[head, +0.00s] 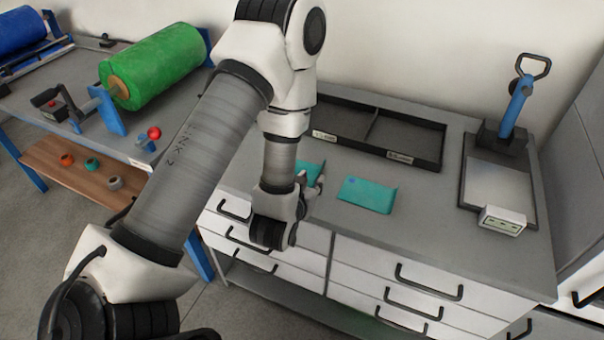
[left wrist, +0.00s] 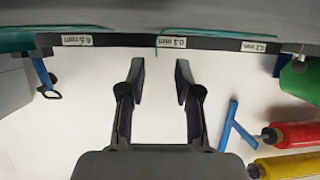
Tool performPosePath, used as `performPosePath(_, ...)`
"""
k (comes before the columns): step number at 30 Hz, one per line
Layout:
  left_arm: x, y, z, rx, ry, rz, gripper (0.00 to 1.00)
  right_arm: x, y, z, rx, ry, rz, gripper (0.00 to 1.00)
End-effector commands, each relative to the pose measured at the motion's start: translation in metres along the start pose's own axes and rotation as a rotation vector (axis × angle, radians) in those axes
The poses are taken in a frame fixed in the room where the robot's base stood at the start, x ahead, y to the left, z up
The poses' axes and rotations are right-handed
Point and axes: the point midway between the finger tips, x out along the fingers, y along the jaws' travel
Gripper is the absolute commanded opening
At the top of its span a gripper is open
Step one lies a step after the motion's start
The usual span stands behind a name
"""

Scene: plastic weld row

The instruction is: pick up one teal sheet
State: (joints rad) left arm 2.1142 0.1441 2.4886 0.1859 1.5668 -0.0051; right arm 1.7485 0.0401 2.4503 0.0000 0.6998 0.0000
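One teal sheet (head: 368,194) lies flat on the grey bench top, right of my left gripper. Another teal sheet (head: 312,170) lies behind my left gripper (head: 314,187) and is partly hidden by the arm. Teal edges also show along the top of the left wrist view. The fingers of the left gripper (left wrist: 159,72) stand apart there, with only pale wall seen between them. The gripper is low over the bench; I cannot tell whether it touches a sheet. My right gripper is not in view.
A black divided tray (head: 430,140) with labels stands at the back of the bench. A blue-handled press (head: 515,105) stands at the right. A green roll (head: 155,65) sits on a side table at the left.

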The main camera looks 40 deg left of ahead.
Motion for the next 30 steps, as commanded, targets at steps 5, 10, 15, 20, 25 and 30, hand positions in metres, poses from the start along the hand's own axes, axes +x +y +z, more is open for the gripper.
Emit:
performPosePath(5,0.022,0.001,-0.006,-0.002,0.001,0.000,0.33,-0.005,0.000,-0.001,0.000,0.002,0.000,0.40)
performPosePath(10,0.050,0.002,-0.005,0.000,-0.001,0.001,0.33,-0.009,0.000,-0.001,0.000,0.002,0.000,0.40)
performPosePath(15,0.055,0.002,-0.004,0.001,-0.003,0.002,0.33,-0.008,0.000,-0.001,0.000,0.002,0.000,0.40)
performPosePath(20,0.054,0.002,-0.004,0.001,-0.003,0.002,0.01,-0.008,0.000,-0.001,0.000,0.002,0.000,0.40)
performPosePath(25,0.054,0.002,-0.004,0.001,-0.003,0.002,0.00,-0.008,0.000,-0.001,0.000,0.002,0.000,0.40)
performPosePath(30,0.054,0.002,-0.004,0.001,-0.003,0.002,0.00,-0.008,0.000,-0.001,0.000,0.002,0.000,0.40)
